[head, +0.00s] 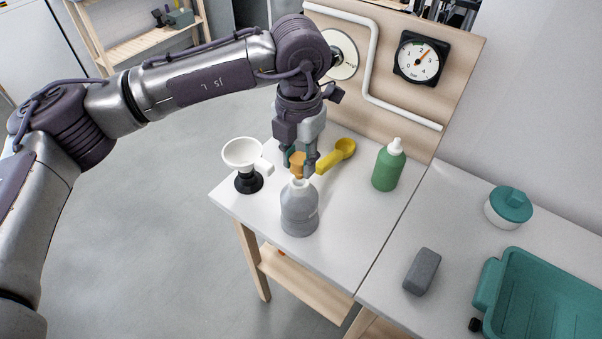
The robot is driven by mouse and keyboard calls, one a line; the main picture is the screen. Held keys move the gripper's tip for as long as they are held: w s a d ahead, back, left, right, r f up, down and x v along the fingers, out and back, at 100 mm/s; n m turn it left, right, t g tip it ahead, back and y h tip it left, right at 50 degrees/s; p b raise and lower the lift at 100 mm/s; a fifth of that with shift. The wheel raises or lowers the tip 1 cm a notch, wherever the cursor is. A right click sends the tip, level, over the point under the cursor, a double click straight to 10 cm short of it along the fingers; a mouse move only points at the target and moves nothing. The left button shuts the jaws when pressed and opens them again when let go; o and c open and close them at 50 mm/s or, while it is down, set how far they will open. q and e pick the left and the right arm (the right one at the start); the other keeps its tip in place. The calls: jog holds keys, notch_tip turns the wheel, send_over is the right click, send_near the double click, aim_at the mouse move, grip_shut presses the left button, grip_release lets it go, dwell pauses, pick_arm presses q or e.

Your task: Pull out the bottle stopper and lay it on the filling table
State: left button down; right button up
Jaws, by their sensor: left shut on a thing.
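A grey bottle (299,212) with a pale shoulder and neck stands upright on the white filling table (340,245). The orange stopper (298,163) is at the bottle's mouth. I cannot tell whether its lower end is still in the neck or just above it. My left gripper (298,167) points down over the bottle and is shut on the stopper, with its fingers on either side. The fingers hide part of the stopper. My right gripper is not in view.
A white funnel (241,153) on a black stand is left of the bottle. A yellow scoop (337,155) lies behind it, and a green bottle (388,167) stands to the right. Bare tabletop lies in front right of the grey bottle. A panel with a gauge (419,59) rises behind.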

pick_arm(q)
jog(key=shift+r+p, duration=1)
jog(key=shift+r, duration=2.15)
